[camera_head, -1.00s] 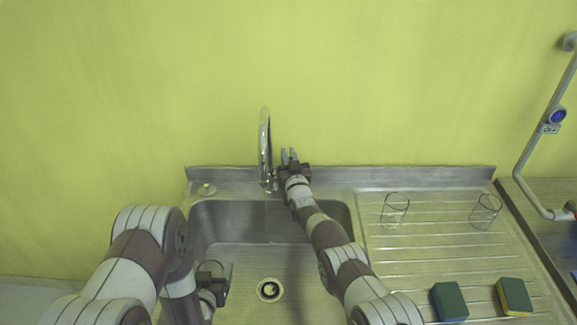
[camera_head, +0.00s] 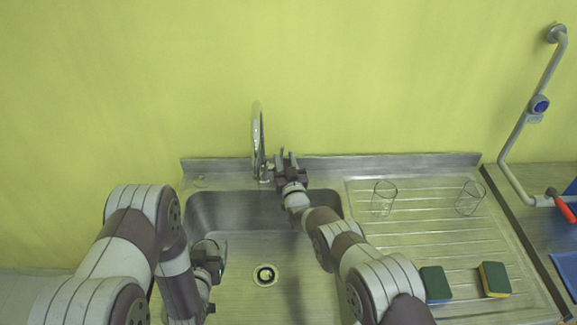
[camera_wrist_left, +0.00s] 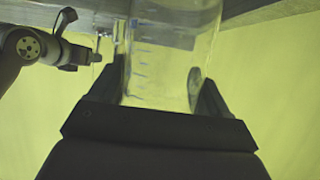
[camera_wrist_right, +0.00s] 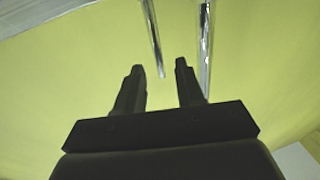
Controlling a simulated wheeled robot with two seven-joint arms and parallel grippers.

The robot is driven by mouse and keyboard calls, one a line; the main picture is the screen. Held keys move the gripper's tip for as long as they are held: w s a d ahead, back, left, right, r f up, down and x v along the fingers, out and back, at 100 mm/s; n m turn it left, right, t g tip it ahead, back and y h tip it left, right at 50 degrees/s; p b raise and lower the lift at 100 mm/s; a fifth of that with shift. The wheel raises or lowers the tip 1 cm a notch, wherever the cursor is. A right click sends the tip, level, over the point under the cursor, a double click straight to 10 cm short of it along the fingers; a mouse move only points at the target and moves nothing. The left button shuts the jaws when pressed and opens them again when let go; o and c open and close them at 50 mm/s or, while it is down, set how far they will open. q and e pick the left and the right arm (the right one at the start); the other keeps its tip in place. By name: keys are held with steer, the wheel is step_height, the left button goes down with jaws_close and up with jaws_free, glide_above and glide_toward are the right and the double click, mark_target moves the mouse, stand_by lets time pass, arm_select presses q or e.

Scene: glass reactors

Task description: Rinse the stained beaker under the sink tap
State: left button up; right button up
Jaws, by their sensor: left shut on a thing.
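The clear beaker (camera_wrist_left: 160,70) with graduation marks is between the fingers of my left gripper (camera_wrist_left: 155,95), which is shut on it. A dark roundish patch shows at its right side; I cannot tell if it is a stain. In the head view my left gripper (camera_head: 213,262) is over the left part of the sink basin (camera_head: 240,250), and the beaker is mostly hidden. The chrome tap (camera_head: 257,140) stands at the back of the sink. My right gripper (camera_head: 287,165) is open and empty just right of the tap, apart from it; it also shows in the right wrist view (camera_wrist_right: 160,75).
Two clear glass vessels (camera_head: 384,198) (camera_head: 471,198) stand on the ribbed drainboard (camera_head: 420,230). Two sponges (camera_head: 435,284) (camera_head: 494,279) lie at its front. A grey pipe (camera_head: 520,130) rises at the right. The basin around the drain (camera_head: 265,275) is clear.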

arm_select(q)
steer(key=shift+r, duration=0.25)
arm_select(e)
steer(key=v, duration=0.6)
steer(key=shift+s+f, duration=0.1)
steer(key=shift+f, duration=0.1)
